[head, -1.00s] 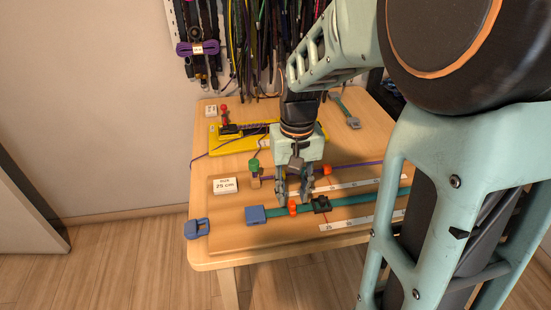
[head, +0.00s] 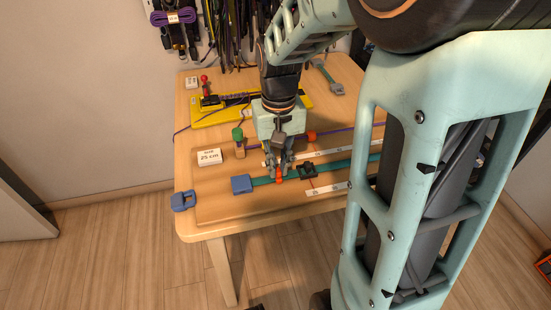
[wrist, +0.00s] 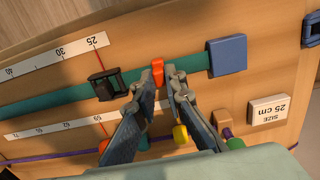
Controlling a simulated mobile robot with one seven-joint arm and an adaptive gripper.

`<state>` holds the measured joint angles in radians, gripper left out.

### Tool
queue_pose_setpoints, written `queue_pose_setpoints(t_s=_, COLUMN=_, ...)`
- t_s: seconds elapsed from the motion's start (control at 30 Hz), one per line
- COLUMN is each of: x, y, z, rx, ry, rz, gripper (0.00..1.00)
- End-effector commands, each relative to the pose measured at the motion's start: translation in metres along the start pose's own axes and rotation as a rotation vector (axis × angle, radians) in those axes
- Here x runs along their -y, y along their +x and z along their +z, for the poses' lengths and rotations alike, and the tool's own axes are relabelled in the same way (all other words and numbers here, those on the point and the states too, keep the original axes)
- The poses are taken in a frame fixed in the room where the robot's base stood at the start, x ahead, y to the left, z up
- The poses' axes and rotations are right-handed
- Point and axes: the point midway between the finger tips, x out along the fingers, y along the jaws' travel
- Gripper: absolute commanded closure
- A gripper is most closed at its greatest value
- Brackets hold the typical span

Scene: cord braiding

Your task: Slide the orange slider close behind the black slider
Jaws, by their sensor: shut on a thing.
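The orange slider (head: 279,180) sits on the teal strap (head: 263,181), between the blue end piece (head: 241,184) and the black slider (head: 308,171). My gripper (head: 280,171) points down at the strap and is shut on the orange slider. In the wrist view, the fingertips (wrist: 157,84) are at the sides of the orange slider (wrist: 158,72). The black slider (wrist: 104,85) is to its left, with a short bare stretch of strap between them. The blue end piece (wrist: 227,55) is to its right. The fingers hide part of the strap.
A wooden board on the table bears white scale strips (wrist: 58,57), a "25 cm" size block (head: 209,157) and a green-topped peg (head: 238,141). A purple cord with an orange piece (head: 311,135) runs behind the strap. A blue buckle (head: 183,201) lies at the table's left edge.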

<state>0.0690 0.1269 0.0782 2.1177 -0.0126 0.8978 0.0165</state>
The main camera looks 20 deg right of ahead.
Motion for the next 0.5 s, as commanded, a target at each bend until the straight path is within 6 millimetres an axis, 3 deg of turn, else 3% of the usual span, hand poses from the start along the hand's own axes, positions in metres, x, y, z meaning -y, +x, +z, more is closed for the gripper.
queue_pose_setpoints(t_s=0.17, x=-0.003, y=-0.001, z=0.000, rx=-0.001, ry=0.002, rz=0.000, gripper=1.00)
queue_pose_setpoints(t_s=0.33, x=-0.028, y=-0.002, z=-0.001, rx=-0.001, ry=0.005, rz=0.000, gripper=1.00)
queue_pose_setpoints(t_s=0.5, x=-0.037, y=-0.001, z=-0.001, rx=-0.002, ry=0.000, rz=0.001, gripper=1.00)
